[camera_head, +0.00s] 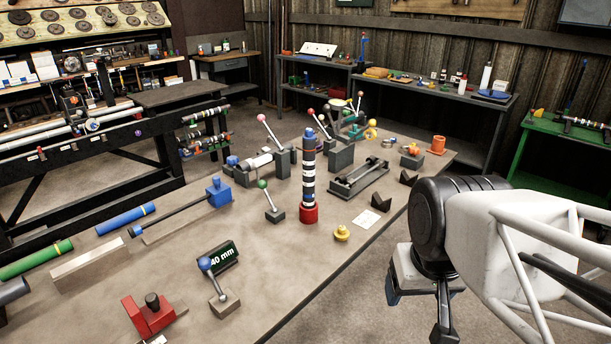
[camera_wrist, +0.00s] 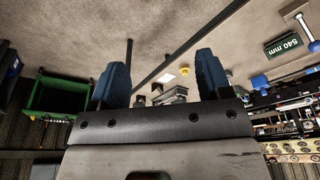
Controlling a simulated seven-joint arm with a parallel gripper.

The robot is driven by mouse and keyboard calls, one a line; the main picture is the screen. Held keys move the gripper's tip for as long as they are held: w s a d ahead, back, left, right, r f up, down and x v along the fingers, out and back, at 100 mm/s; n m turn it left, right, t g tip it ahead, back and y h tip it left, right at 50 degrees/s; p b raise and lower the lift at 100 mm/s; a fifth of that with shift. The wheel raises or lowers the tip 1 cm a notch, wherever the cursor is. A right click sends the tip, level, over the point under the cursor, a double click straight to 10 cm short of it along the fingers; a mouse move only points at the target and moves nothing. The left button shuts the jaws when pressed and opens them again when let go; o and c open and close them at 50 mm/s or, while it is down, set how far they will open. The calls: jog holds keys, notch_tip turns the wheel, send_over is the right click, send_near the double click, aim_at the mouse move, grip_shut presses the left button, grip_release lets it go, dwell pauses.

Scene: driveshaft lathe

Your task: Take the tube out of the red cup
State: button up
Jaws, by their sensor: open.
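The tube (camera_head: 308,177) is dark with white and blue bands. It stands upright in the red cup (camera_head: 309,214) on the workbench, and its lower end is hidden inside the cup. My gripper (camera_head: 419,312) is to the right of the cup, off the near right edge of the bench. In the wrist view my gripper (camera_wrist: 160,65) shows two blue fingers spread wide apart, with nothing between them. I cannot make out the tube or the red cup in the wrist view.
On the bench (camera_head: 270,270), a yellow knobbed part (camera_head: 342,233) sits right of the cup. A green-knobbed lever (camera_head: 268,203) stands to its left, and a grey fixture (camera_head: 358,178) behind right. The front middle of the bench is clear.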

jog(key=w+d+t, duration=0.1)
jog(key=w+t, duration=0.3)
jog(key=w, duration=1.2)
jog(key=n+t+y, duration=0.4)
jog(key=t, duration=0.3)
send_near(312, 185)
jog(key=d+r, duration=0.3)
jog(key=d, duration=0.3)
jog(key=w+a+f+n+y, duration=0.1)
jog(key=w+a+f+y, duration=0.1)
jog(key=w+a+f+n+t+y, duration=0.1)
jog(key=w+a+f+y, duration=0.2)
jog(key=shift+w+a+f+n, duration=0.2)
jog(key=shift+a+f+n, duration=0.05)
jog(key=shift+f+n, duration=0.05)
jog(key=shift+w+a+f+y, duration=0.15)
jog(key=shift+a+f+y, duration=0.25)
jog(key=shift+y, duration=0.2)
jog(key=shift+x, duration=1.3)
jog(key=shift+w, duration=0.1)
